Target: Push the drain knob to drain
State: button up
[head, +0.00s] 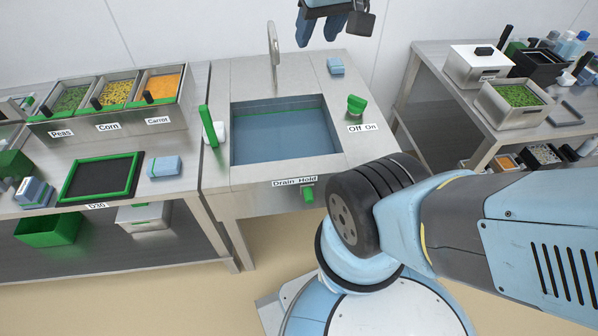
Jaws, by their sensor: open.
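The green drain knob (308,194) sits on the front face of the sink unit, just below the "Drain Hold" label (294,182). It lies under the right part of that label; its exact setting is too small to tell. The sink basin (280,135) holds bluish water. My gripper (322,28) is partly in view at the top edge, open, with nothing seen between its blue fingers. It is high up beyond the basin, well apart from the drain knob.
A green tap knob (356,106) stands by the "Off On" label (362,128). A faucet (274,55) rises behind the basin. My arm fills the lower right, close to the knob's right. Counters flank both sides.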

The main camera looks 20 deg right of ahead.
aim_at(308, 189)
jog(key=u, duration=0.6)
jog(key=k, duration=1.85)
jog(key=z, duration=1)
jog(key=i, duration=0.95)
jog(key=u, duration=0.05)
